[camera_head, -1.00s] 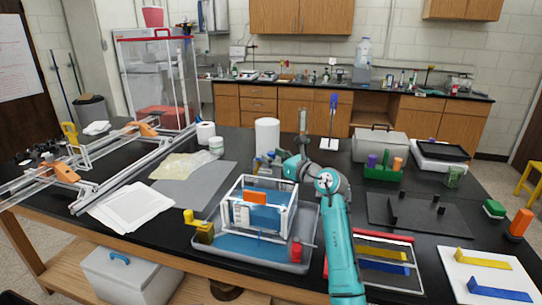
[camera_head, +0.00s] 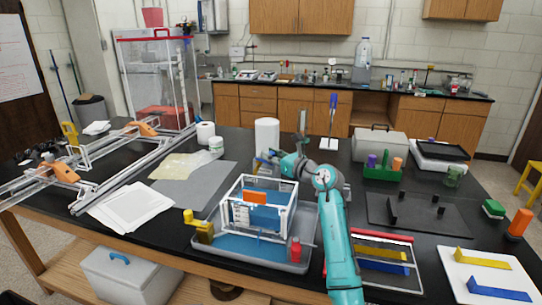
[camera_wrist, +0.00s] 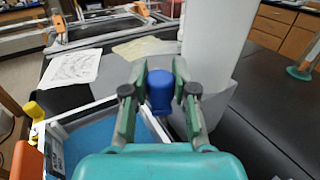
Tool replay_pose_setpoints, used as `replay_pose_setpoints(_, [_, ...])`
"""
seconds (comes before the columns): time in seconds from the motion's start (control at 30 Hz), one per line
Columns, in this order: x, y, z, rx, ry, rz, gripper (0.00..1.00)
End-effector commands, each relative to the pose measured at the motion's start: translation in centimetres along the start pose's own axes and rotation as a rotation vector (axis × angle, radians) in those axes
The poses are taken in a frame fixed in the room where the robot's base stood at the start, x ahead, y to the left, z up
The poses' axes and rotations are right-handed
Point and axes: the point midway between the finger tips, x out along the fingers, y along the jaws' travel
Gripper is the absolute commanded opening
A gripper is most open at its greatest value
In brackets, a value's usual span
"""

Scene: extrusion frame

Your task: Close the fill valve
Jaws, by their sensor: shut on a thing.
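A blue knob (camera_wrist: 159,90) stands between the fingers of my gripper (camera_wrist: 160,92) in the wrist view. The fingers are shut on it from both sides. Its lower part is hidden behind my gripper's body. In the head view my gripper (camera_head: 264,164) is small, behind the white-framed clear tank (camera_head: 231,214) of blue liquid, and the knob is hard to make out there. The tank stands in a grey tray (camera_head: 250,265). A yellow fitting (camera_head: 204,230) is at the tray's left side and a red one (camera_head: 295,250) at its front right.
A white cylinder (camera_head: 267,135) stands close behind my gripper. Grey sheets and white paper (camera_head: 130,204) lie to the left. A green caddy (camera_head: 382,172) and a dark plate with pegs (camera_head: 420,212) are to the right.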

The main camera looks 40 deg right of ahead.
Motion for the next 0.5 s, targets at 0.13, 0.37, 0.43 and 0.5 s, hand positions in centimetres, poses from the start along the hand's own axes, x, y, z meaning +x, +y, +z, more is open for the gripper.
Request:
replay_pose_setpoints(0.13, [0.1,-0.7,-0.1,0.002,0.0,0.084,0.0])
replay_pose_setpoints(0.37, [0.5,-1.4,-0.1,0.002,-0.006,0.253,0.0])
replay_pose_setpoints(0.43, [0.6,-1.6,-0.1,0.001,-0.007,0.296,0.0])
replay_pose_setpoints(0.5, [0.6,-1.7,-0.2,0.001,-0.008,0.33,0.0])
